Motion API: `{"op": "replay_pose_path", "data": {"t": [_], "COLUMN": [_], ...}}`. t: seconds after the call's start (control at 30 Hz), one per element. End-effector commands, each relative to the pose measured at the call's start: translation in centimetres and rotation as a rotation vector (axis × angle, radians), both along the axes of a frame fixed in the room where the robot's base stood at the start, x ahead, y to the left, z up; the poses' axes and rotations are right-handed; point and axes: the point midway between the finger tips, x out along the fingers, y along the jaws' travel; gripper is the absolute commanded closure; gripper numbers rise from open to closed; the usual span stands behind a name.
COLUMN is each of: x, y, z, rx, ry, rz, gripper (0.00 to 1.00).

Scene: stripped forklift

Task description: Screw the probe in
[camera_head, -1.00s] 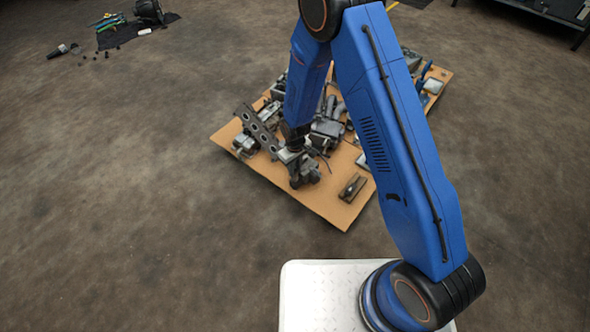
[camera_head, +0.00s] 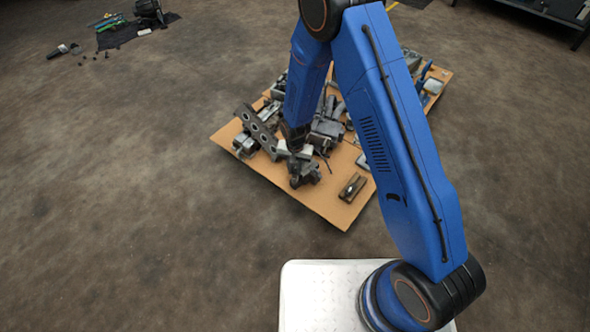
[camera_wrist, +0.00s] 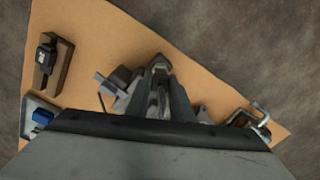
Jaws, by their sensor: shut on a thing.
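My gripper (camera_wrist: 158,68) points down over the orange board, its two grey fingers close together in the wrist view. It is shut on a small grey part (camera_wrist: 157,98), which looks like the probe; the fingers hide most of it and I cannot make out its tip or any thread. Under the fingers is a dark grey metal housing (camera_head: 304,172) on the near part of the board; it also shows in the wrist view (camera_wrist: 122,78). In the head view my forearm ends right above this housing. I cannot tell whether the probe touches a hole.
The orange board (camera_head: 322,208) lies on the brown floor, crowded with metal parts. A perforated bar (camera_head: 256,128) leans left of the housing. A small dark block (camera_head: 352,187) lies to its right. Tools on a black mat (camera_head: 118,38) lie far left.

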Motion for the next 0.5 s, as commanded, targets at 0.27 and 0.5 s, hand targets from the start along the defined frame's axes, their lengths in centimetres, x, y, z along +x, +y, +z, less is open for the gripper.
{"op": "replay_pose_path", "data": {"t": [0.27, 0.5], "x": [0.14, 0.15], "y": [0.06, 0.06], "z": [0.14, 0.14], "rx": [0.002, 0.002], "ry": [-0.003, -0.003], "rz": [-0.252, -0.427], "gripper": [1.00, 1.00]}}
